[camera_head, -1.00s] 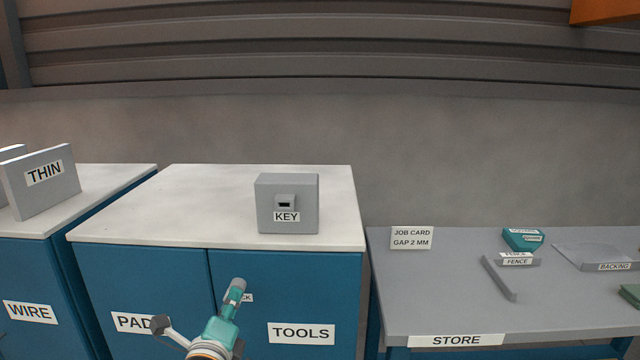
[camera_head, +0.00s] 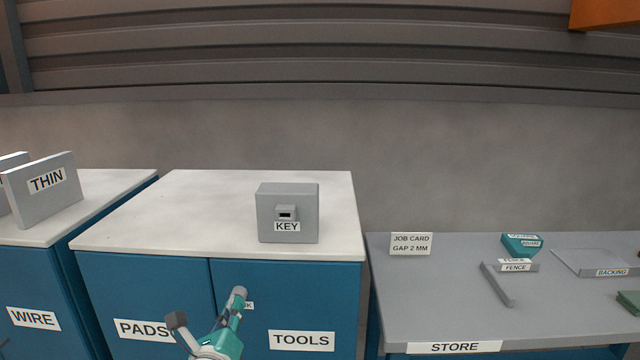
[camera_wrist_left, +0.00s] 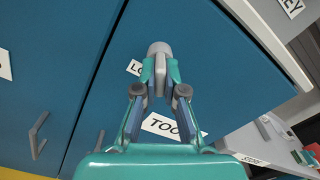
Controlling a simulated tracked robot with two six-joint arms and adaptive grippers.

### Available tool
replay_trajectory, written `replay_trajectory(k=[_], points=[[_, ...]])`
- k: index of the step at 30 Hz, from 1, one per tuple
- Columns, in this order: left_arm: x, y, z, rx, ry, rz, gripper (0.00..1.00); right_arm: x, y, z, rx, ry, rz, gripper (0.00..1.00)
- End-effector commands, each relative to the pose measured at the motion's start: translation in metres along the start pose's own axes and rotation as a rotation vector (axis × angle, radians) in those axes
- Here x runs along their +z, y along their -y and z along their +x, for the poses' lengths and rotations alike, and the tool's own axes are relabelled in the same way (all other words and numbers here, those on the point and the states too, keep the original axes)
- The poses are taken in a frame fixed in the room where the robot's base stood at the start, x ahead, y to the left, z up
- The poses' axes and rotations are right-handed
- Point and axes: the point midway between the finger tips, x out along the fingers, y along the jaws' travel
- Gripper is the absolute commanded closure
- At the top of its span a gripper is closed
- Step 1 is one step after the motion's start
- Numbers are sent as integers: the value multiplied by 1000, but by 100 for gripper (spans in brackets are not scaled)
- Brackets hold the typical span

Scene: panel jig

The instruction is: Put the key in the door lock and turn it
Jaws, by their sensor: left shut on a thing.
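My left gripper (camera_head: 234,308) is in front of the right-hand blue door (camera_head: 300,285), close to the gap between the cabinet's two doors. In the left wrist view its fingers (camera_wrist_left: 160,75) are closed on a flat grey piece, which I take for the key (camera_wrist_left: 160,68). A round grey end (camera_wrist_left: 159,48) sits beyond the fingertips, over the door. I cannot tell whether this is the door lock or part of the key, nor whether the key is inserted. A LOCK label (camera_wrist_left: 134,68) is beside it, partly covered. My right gripper does not show.
A grey box marked KEY (camera_head: 302,205), with a dark slot, stands on the white cabinet top (camera_head: 180,215). The STORE table (camera_head: 450,310) at the right holds a job card (camera_head: 410,243) and several parts. A THIN panel (camera_head: 58,202) stands at the left.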

Motion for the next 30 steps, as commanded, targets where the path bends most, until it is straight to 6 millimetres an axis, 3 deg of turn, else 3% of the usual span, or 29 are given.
replay_trajectory(k=[14,15,19,30], points=[[1,0,1,1,4,22,100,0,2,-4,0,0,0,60],[1,0,1,1,4,22,84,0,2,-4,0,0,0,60],[1,0,1,1,3,22,63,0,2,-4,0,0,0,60],[0,0,-2,0,1,22,62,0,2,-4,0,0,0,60]])
